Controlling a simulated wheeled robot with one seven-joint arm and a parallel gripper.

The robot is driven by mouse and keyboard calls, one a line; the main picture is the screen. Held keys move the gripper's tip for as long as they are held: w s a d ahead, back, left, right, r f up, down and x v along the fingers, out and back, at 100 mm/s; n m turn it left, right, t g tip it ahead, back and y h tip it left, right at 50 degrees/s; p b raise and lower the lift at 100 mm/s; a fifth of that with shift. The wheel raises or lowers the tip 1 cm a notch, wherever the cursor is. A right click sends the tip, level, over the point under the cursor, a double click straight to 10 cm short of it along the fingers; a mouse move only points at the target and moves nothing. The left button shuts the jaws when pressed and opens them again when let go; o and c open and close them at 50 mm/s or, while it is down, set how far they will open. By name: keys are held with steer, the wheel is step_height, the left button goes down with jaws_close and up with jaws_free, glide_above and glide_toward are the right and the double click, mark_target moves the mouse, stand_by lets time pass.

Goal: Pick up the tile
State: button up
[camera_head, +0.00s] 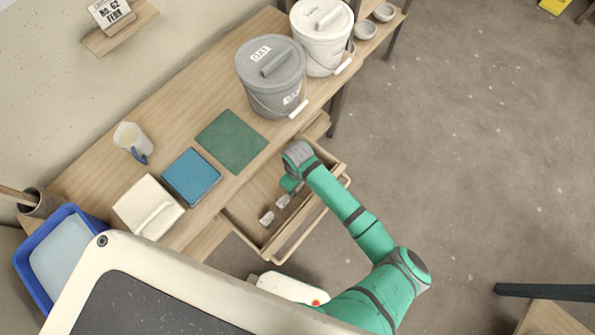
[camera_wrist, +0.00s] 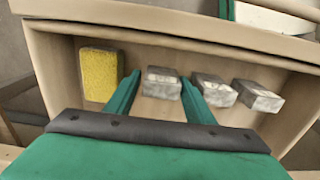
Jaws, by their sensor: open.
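My gripper (camera_wrist: 160,78) is open over the pulled-out drawer (camera_head: 244,229), its two green fingers pointing down into it. In the wrist view a small grey-and-white tile-like block (camera_wrist: 161,90) lies between the fingertips, with the fingers on either side of it. I cannot tell whether they touch it or how high they are above the drawer floor. Two similar blocks, one just right of the right finger (camera_wrist: 222,93) and one farther right (camera_wrist: 257,96), lie in the drawer. In the head view my gripper (camera_head: 291,186) hides part of the drawer; two pale blocks show beside it.
A yellow block (camera_wrist: 99,75) lies left in the drawer, whose walls are close around. On the table stand a grey bucket (camera_head: 268,85), a white bucket (camera_head: 320,40), a green mat (camera_head: 232,141), a blue box (camera_head: 191,176), a white lidded box (camera_head: 148,206) and a jug (camera_head: 130,140).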

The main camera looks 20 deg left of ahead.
steer(key=shift+s+f, duration=0.1)
steer(key=c, duration=0.9)
